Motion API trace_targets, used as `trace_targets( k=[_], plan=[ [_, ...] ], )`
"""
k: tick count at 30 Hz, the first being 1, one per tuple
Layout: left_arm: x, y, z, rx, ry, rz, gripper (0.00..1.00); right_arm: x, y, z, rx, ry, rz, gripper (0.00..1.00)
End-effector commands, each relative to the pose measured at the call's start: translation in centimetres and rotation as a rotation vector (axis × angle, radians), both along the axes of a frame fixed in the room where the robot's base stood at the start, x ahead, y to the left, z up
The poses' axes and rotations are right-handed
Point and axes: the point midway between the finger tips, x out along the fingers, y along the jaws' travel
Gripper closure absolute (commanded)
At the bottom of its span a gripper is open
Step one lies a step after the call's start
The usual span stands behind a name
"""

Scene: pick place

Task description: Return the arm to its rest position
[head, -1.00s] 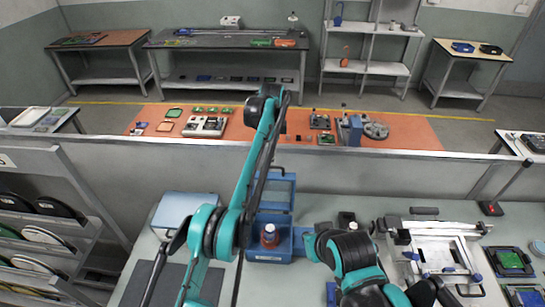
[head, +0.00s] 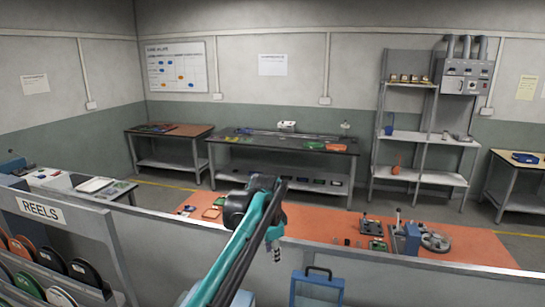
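My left arm rises from the bottom centre to a dark elbow joint, and a teal link comes down on its right side. My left gripper (head: 276,254) seems to be the small pale and dark end below that link, in front of the partition. It is too small and partly covered to show whether its fingers are apart. I see nothing held in it. My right arm and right gripper are out of the view.
A blue case lid with a dark handle (head: 318,271) stands at the bottom, right of my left arm. A grey partition (head: 400,268) crosses the view, with an orange-topped bench (head: 470,249) behind it. The reel rack (head: 48,225) is at the left.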

Motion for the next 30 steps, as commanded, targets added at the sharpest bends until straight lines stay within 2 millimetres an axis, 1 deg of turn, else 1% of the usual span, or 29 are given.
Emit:
trace_targets(
  k=[1, 3, 5, 6, 8, 9, 11, 12, 14, 15, 17, 18, 21, 24, 25, 27, 30],
  plan=[
    [-1.7, 1.7, -0.8, -0.018, -0.016, 0.062, 0.70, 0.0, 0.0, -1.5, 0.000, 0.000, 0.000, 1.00],
    [-3.9, 3.8, -1.3, -0.047, -0.039, 0.154, 0.70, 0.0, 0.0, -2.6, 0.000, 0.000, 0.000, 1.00],
    [-6.0, 5.5, -1.9, -0.073, -0.059, 0.233, 0.70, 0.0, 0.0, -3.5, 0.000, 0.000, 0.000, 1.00],
    [-7.5, 6.6, -2.5, -0.091, -0.072, 0.286, 0.70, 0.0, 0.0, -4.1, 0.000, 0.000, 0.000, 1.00],
    [-9.7, 8.1, -3.6, -0.119, -0.092, 0.363, 0.70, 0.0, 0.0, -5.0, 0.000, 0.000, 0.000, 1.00],
    [-11.3, 9.1, -4.4, -0.137, -0.105, 0.414, 0.70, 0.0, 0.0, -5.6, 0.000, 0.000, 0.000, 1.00],
    [-13.7, 10.5, -5.9, -0.167, -0.125, 0.490, 0.70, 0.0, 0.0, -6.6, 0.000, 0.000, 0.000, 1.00],
    [-15.2, 11.4, -7.0, -0.187, -0.139, 0.541, 0.70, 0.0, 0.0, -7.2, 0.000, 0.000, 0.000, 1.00],
    [-17.7, 12.7, -8.9, -0.219, -0.159, 0.617, 0.70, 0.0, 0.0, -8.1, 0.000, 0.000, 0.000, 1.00],
    [-19.3, 13.4, -10.3, -0.240, -0.172, 0.667, 0.70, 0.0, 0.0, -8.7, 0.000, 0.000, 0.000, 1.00],
    [-21.7, 14.5, -12.5, -0.273, -0.193, 0.742, 0.70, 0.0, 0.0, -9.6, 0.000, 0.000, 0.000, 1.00],
    [-23.2, 15.1, -14.1, -0.295, -0.205, 0.788, 0.70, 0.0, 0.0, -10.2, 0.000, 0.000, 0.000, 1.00],
    [-26.4, 16.4, -17.8, -0.346, -0.235, 0.894, 0.70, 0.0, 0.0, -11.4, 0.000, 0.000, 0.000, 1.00],
    [-28.7, 17.2, -20.8, -0.387, -0.257, 0.973, 0.70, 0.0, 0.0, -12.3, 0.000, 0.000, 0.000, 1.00],
    [-29.2, 17.4, -21.5, -0.397, -0.262, 0.990, 0.70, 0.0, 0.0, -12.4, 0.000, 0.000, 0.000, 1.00],
    [-30.0, 17.6, -22.7, -0.414, -0.270, 1.021, 0.70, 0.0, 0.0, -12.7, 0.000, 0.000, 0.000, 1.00],
    [-30.6, 17.8, -23.5, -0.427, -0.277, 1.044, 0.70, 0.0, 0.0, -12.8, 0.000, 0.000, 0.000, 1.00]
  ],
)
